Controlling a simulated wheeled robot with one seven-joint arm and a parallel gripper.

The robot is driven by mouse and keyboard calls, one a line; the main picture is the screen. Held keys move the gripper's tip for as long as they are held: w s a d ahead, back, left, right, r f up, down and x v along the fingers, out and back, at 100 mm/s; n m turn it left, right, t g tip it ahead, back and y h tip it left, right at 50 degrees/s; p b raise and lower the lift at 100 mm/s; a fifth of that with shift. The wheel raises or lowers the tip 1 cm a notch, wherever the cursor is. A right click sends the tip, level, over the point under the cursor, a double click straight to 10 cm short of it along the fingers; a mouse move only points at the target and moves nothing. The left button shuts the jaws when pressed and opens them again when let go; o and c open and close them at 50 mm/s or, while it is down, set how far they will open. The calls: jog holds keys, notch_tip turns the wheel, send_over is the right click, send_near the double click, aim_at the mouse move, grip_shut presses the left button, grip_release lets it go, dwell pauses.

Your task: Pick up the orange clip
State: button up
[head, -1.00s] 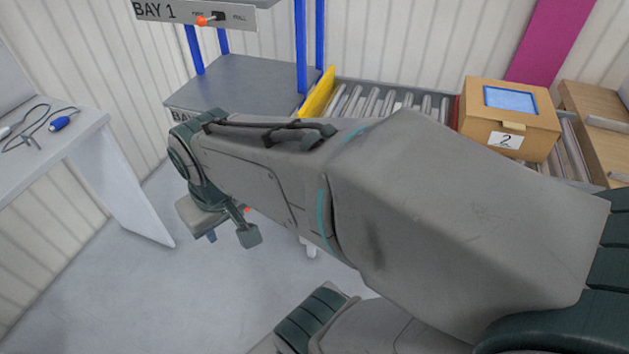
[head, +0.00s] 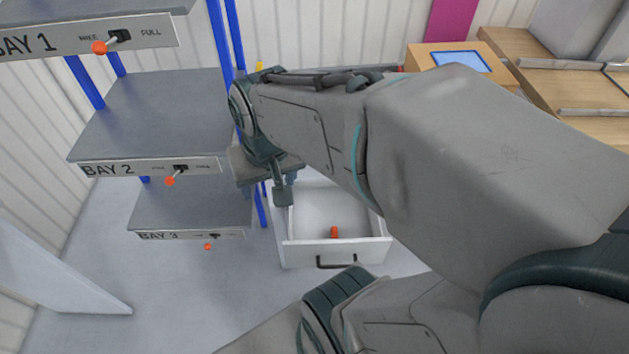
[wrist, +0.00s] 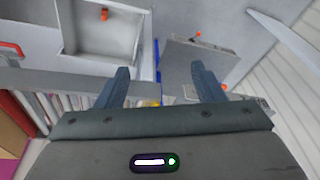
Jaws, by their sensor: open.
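The orange clip (head: 334,231) lies inside an open white drawer (head: 290,253), near its front wall. In the wrist view the clip (wrist: 104,14) is at the top, left of centre, in the drawer (wrist: 68,28). My gripper (head: 268,188) is up and to the left of the clip in the head view, partly overlapping the drawer's left side. In the wrist view my gripper (wrist: 160,70) has its two fingers spread with nothing between them. The clip is apart from the fingers.
A blue-post rack at left has grey shelves: Bay 1 (head: 95,37), Bay 2 (head: 150,120) and Bay 3 (head: 190,207), with orange-knobbed levers. A cardboard box (head: 421,58) stands behind my arm. The floor before the drawer is partly clear.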

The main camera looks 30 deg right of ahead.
jog(key=w+d+f+m+g+b, duration=0.1)
jog(key=w+d+f+m+b, duration=0.3)
jog(key=f, duration=0.4)
jog(key=w+d+f+m+b, duration=0.1)
jog(key=d+f+m+b, duration=0.4)
jog(key=f+m+b, duration=0.15)
jog(key=m+g+b, duration=0.2)
jog(key=m+b, duration=0.8)
jog(key=m, duration=0.1)
send_over(335, 229)
notch_tip(335, 229, down, 18)
jog(key=f, duration=0.1)
jog(key=shift+m, duration=0.35)
notch_tip(335, 229, down, 8)
jog(key=shift+d+r+b, duration=0.1)
jog(key=shift+r+b, duration=0.15)
jog(key=shift+b, duration=0.85)
notch_tip(335, 229, down, 6)
jog(key=shift+r+b, duration=0.1)
jog(key=shift+b, duration=1.15)
jog(key=shift+r, duration=0.1)
jog(key=c, duration=1)
